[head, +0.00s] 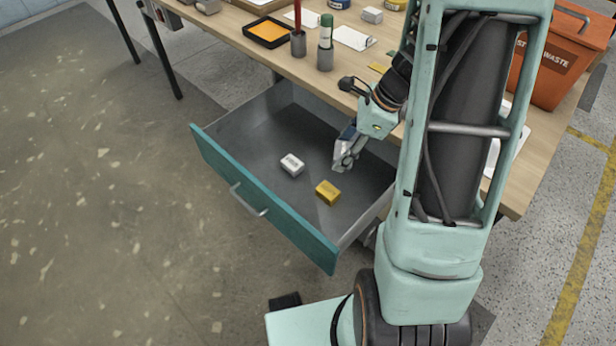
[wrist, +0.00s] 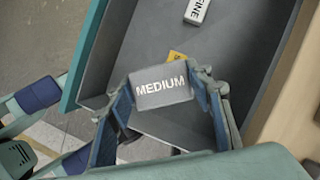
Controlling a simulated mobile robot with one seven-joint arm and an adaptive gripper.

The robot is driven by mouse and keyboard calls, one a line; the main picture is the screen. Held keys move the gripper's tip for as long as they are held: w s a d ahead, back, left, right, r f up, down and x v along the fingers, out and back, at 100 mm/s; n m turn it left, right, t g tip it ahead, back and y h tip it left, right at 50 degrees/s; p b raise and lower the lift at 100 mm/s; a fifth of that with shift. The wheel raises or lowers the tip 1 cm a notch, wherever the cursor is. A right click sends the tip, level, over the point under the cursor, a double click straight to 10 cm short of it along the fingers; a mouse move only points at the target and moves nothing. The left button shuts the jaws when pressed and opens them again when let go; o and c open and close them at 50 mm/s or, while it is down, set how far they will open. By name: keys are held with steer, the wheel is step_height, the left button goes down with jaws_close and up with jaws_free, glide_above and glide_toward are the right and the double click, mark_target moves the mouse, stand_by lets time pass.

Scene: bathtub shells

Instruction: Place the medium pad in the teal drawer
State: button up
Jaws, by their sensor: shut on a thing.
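The medium pad (wrist: 160,88) is a grey block with "MEDIUM" printed in white on it. In the wrist view my gripper (wrist: 166,80) is shut on it, one finger at each side. In the head view my gripper (head: 343,158) is over the inside of the open teal drawer (head: 262,212), towards its right side. The pad is hard to make out from the gripper there. In the wrist view the drawer's grey floor (wrist: 165,40) shows beyond the pad. How high the pad is above the floor is hard to tell.
A white pad (head: 292,165), its label partly cut off in the wrist view, and a yellow pad (head: 328,191) lie in the drawer. The drawer's left part is clear.

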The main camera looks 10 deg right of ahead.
steer(key=s+d+f+m+t+h+b, duration=0.2)
steer(key=d+f+m+b, duration=0.2)
steer(key=f+m+b, duration=0.3)
steer(key=b, duration=0.1)
glide_toward(312, 181)
steer(key=shift+w+a+f+b, duration=0.15)
steer(key=shift+w+f+b, duration=0.35)
steer(key=shift+b, duration=0.7)
steer(key=shift+w+a+f, duration=0.25)
steer(key=shift+f, duration=0.1)
steer(key=shift+w+a+f, duration=0.1)
steer(key=shift+a+f, duration=0.05)
steer(key=shift+f, duration=0.15)
steer(key=shift+s+d+b+x, duration=0.1)
steer(key=shift+s+b+x, duration=0.05)
steer(key=shift+b+x, duration=0.55)
steer(key=shift+s+d+b+x, duration=0.15)
steer(key=shift+b+x, duration=0.3)
steer(key=shift+x, duration=0.45)
steer(key=shift+f, duration=0.25)
